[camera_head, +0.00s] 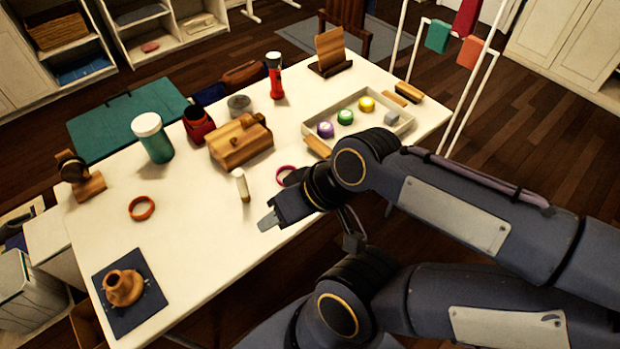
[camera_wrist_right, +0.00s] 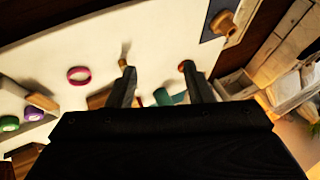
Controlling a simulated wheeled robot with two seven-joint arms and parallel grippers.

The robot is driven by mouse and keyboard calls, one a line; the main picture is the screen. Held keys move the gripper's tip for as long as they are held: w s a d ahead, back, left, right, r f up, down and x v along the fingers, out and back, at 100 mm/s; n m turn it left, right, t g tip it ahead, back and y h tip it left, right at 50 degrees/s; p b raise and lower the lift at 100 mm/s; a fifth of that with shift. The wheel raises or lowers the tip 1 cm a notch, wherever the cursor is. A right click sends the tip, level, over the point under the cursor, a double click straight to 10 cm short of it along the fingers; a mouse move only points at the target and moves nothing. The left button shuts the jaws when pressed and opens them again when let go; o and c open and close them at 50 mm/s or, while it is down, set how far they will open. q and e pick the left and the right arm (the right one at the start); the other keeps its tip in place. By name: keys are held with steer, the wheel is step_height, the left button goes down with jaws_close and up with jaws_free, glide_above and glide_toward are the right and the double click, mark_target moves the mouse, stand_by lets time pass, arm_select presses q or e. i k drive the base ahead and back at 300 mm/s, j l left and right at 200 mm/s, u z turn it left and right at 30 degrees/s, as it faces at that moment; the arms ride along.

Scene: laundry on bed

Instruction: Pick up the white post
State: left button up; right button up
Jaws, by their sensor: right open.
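The white post (camera_head: 241,185) is a short pale cylinder standing on the table in front of the wooden box. What looks like the same post (camera_wrist_right: 124,54) shows small and blurred beyond one fingertip in the right wrist view. My right gripper (camera_head: 268,221) reaches in from the right, near the table's front edge, just in front of and slightly right of the post. In the right wrist view its two fingers (camera_wrist_right: 158,76) are apart with nothing held between them. My left gripper is not in view.
A wooden box (camera_head: 241,142) stands behind the post. A pink ring (camera_head: 287,174) lies to its right, and an orange ring (camera_head: 141,208) to its left. A tray (camera_head: 309,129) of colored pieces is farther right. The front left tabletop (camera_head: 190,262) is mostly clear.

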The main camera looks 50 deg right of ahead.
mark_target(239, 176)
steer(key=z, duration=0.95)
steer(key=u, duration=0.55)
steer(key=l+u, duration=0.25)
steer(key=u, duration=0.25)
steer(key=k+l+u, duration=0.1)
steer(key=l+u, duration=0.15)
steer(key=u, duration=0.25)
steer(key=k+l+u, duration=0.1)
steer(key=l+u, duration=0.15)
steer(key=u, duration=0.2)
steer(key=k+l+u, duration=0.2)
steer(key=l, duration=0.25)
steer(key=k+l+u, duration=0.2)
steer(key=k+l, duration=0.2)
steer(key=i+l, duration=0.1)
steer(key=i, duration=0.2)
